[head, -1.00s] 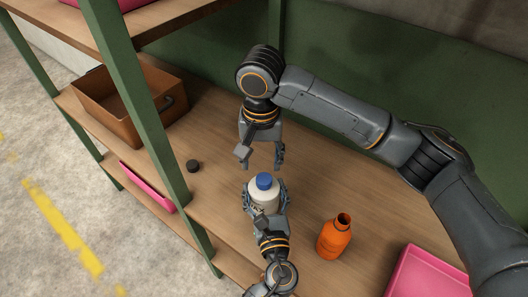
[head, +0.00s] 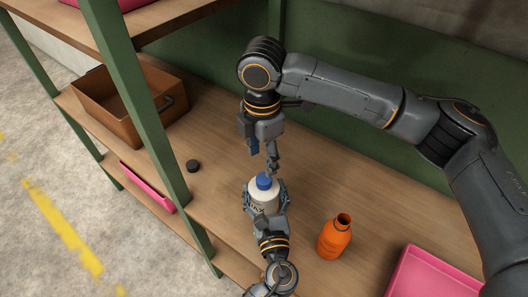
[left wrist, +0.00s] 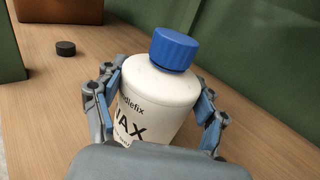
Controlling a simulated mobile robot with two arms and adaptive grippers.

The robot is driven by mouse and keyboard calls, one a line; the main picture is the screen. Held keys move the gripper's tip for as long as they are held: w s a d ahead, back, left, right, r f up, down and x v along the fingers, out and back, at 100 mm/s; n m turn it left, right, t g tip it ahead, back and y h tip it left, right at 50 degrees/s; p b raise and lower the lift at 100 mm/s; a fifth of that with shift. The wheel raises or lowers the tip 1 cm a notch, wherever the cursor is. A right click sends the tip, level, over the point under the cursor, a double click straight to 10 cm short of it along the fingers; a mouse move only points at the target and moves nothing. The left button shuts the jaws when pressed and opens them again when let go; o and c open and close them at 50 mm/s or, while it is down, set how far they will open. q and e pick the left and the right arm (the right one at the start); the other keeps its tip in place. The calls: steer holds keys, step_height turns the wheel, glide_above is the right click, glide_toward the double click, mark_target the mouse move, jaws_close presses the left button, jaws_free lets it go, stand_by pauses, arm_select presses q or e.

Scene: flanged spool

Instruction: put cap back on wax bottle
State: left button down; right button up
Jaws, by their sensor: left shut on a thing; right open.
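The white wax bottle (head: 262,201), with "WAX" lettering, is held by my left gripper (head: 267,205), shut around its sides; it also shows in the left wrist view (left wrist: 150,98). A blue cap (head: 264,182) sits on top of the bottle. In the left wrist view the blue cap (left wrist: 174,49) rests at the neck; whether it is screwed down I cannot tell. My right gripper (head: 262,156) is open and empty, just above and behind the cap, fingers pointing down. The left fingers (left wrist: 158,112) flank the bottle in the left wrist view.
An orange bottle (head: 334,238) with an open mouth stands right of the wax bottle. A small black cap (head: 193,166) lies left on the wooden shelf. A brown box (head: 130,105) is at back left, a pink tray (head: 428,275) at front right. A green post (head: 140,110) stands at left.

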mark_target(264, 178)
steer(key=n, duration=0.4)
steer(key=shift+d+r, duration=0.1)
steer(key=shift+r, duration=0.05)
steer(key=n, duration=0.4)
steer(key=shift+d+r+n, duration=0.1)
steer(key=shift+n, duration=0.3)
steer(key=shift+f, duration=4.05)
